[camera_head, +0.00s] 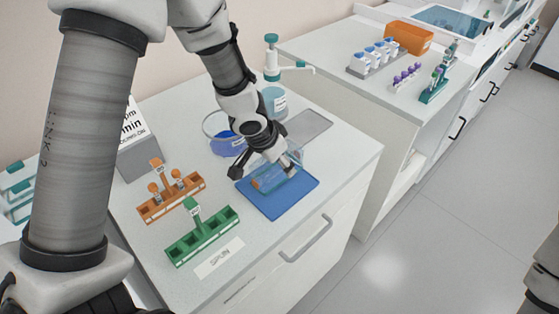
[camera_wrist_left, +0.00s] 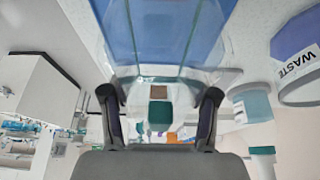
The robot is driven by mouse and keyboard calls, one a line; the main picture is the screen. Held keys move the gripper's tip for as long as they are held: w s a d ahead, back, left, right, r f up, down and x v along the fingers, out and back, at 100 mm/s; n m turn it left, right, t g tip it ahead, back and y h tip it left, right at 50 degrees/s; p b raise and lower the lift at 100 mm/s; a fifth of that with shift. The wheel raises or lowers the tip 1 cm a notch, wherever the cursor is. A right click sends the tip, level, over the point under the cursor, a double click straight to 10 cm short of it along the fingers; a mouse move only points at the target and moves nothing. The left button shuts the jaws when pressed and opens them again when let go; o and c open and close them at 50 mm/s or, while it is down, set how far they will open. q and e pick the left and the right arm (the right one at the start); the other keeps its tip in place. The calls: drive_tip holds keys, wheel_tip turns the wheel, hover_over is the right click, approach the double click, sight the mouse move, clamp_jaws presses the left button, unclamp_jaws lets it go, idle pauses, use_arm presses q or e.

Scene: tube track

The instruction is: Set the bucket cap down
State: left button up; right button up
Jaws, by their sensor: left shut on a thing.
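The clear, see-through bucket cap (camera_head: 268,181) is over the blue mat (camera_head: 277,205) on the counter in the head view. My left gripper (camera_head: 291,164) is shut on its upper right part. In the left wrist view, the clear cap (camera_wrist_left: 165,50) extends away from my left gripper (camera_wrist_left: 159,103), with the blue of the mat showing through it. I cannot tell whether the cap touches the mat. My right gripper is not in view; only a dark part of my right arm shows at the right edge.
Left of the mat stand an orange rack (camera_head: 170,203) and a green rack (camera_head: 203,238), with a SPUN label (camera_head: 219,258) in front. A grey sign block (camera_head: 140,148) and a round container with blue inside (camera_head: 228,145) are behind. The waste bin (camera_wrist_left: 300,75) stands near the gripper. A second counter holds tube racks.

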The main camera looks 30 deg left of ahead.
use_arm(q)
drive_tip(key=shift+f, duration=0.15)
drive_tip(key=shift+f+b, duration=0.4)
idle(0.4)
drive_tip(key=shift+f+b, duration=0.5)
drive_tip(key=shift+f, duration=0.05)
drive_tip(key=shift+f, duration=0.25)
drive_tip(key=shift+f+b, duration=0.35)
drive_tip(key=shift+b, duration=0.1)
drive_tip(key=o, duration=1.2)
